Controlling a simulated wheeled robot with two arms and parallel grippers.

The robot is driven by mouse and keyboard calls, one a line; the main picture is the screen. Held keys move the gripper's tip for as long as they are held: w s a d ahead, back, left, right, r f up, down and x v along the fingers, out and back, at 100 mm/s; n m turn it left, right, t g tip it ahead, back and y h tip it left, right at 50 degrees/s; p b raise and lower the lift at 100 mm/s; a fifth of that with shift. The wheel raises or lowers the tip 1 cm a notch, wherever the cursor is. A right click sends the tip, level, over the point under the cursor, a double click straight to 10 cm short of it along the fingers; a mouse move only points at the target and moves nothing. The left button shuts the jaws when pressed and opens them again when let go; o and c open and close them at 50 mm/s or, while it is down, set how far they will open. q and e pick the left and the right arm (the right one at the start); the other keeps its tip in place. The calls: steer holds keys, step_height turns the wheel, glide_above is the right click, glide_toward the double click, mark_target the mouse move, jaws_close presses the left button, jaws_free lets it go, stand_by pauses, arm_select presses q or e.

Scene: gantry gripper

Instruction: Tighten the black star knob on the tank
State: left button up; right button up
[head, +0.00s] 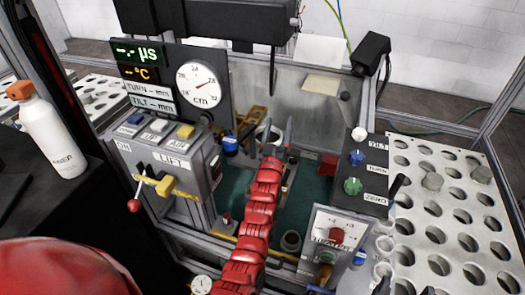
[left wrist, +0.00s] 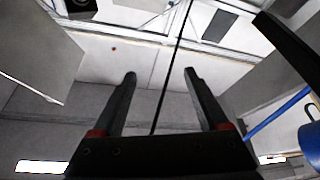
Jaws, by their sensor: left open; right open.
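The tank (head: 318,190) has clear walls and a dark green floor, in the middle of the head view. I cannot clearly make out a black star knob. A small dark round part (head: 206,119) sits under the dial, but its shape is too small to tell. My left gripper (head: 277,130) is over the tank, at the end of the red arm. Its two dark fingers are apart and empty, also in the left wrist view (left wrist: 160,75). Dark tips at the bottom right edge of the head view look like my right gripper (head: 405,290), mostly cut off.
A control box with a red-ball lever (head: 134,205) stands left of the tank. A panel with blue and green knobs (head: 360,172) stands right, before a perforated rack (head: 460,215). A white bottle with an orange cap (head: 50,135) is at far left. A blue part (left wrist: 311,134) is right of my left fingers.

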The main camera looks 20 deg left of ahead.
arm_select(q)
steer(key=s+r+m+t+p, duration=0.2)
steer(key=s+r+m+t, duration=0.1)
steer(key=s, duration=1.3)
steer(key=shift+s+d+t+y, duration=0.3)
steer(key=shift+d+t, duration=0.15)
steer(key=shift+t, duration=0.45)
steer(key=shift+r, duration=0.1)
